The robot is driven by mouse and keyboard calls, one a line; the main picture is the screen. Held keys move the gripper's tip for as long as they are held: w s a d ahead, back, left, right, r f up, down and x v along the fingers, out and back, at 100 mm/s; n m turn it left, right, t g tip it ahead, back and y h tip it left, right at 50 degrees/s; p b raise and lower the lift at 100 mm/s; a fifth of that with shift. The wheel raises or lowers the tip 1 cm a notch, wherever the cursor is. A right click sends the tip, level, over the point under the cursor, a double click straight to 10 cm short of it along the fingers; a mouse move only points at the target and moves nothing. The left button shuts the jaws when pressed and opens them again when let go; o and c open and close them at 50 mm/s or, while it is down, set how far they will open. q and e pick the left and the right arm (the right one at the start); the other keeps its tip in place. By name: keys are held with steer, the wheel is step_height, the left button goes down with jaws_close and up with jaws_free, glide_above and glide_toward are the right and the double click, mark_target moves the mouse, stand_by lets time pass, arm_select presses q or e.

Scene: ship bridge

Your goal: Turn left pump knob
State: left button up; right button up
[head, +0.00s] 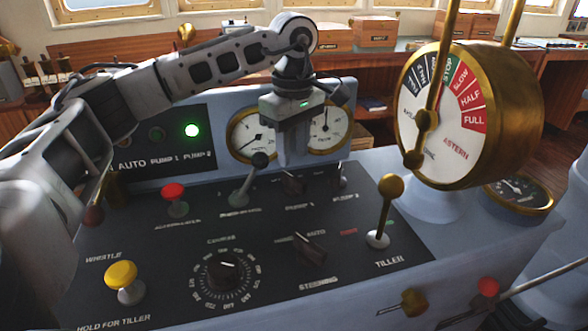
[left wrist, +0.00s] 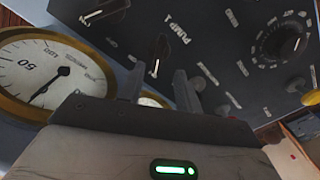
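The left pump knob, a dark knob labelled PUMP 1 (head: 293,183), sits on the black console panel, just below my left gripper (head: 288,150). The knob also shows in the left wrist view (left wrist: 157,50), with a white pointer mark. There my left gripper's fingers (left wrist: 159,76) stand apart, empty, on either side of the line to the knob. I cannot tell whether they touch it. The PUMP 2 knob (head: 340,176) is to its right in the head view and near the top left in the wrist view (left wrist: 104,9). My right gripper is out of view.
Two round gauges (head: 252,133) are behind. A brass tiller lever (head: 385,208), a brass telegraph (head: 470,113), a steering knob (head: 310,247) and a course dial (head: 224,277) surround the area.

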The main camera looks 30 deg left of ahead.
mark_target(293, 177)
arm_select(q)
steer(key=shift+f, duration=2.75)
jaws_close()
